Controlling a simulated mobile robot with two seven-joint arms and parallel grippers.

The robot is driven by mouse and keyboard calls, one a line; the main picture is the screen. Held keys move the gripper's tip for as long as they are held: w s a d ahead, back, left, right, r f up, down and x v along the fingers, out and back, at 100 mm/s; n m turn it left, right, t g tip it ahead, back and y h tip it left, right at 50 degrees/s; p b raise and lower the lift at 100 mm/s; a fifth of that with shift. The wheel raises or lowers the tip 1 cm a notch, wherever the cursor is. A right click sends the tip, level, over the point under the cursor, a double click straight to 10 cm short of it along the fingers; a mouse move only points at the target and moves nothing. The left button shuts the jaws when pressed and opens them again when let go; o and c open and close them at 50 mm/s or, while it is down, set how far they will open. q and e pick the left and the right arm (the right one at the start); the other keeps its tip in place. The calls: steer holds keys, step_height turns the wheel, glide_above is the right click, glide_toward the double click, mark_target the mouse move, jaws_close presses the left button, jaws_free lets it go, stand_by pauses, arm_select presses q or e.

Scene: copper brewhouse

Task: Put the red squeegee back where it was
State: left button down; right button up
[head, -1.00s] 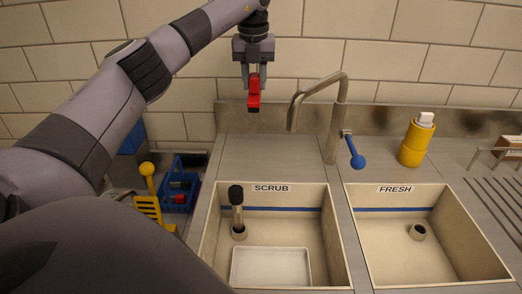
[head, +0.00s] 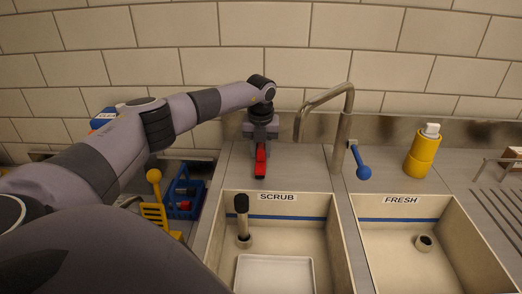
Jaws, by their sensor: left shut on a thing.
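The red squeegee (head: 260,163) is in my left gripper (head: 261,145), above or at the steel counter behind the SCRUB basin. Its red part with a dark lower end hangs down from the jaws, and I cannot tell whether it touches the counter. My left gripper is shut on it and hides its upper part. My right gripper is not in view.
The SCRUB basin (head: 325,240) holds a dark-topped standpipe (head: 242,218) and a white tray (head: 242,275). A faucet (head: 342,130) with a blue lever stands right of the gripper. A blue caddy (head: 184,207), yellow tool (head: 154,212) and yellow bottle (head: 422,152) stand around.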

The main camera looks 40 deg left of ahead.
mark_target(261, 148)
arm_select(q)
steer(key=shift+f, duration=0.4)
steer(key=shift+f, duration=0.2)
steer(key=c, duration=0.8)
jaws_free()
steer(key=shift+r, duration=0.15)
step_height(261, 148, up, 12)
steer(key=s+b, duration=0.1)
steer(key=shift+d, duration=0.45)
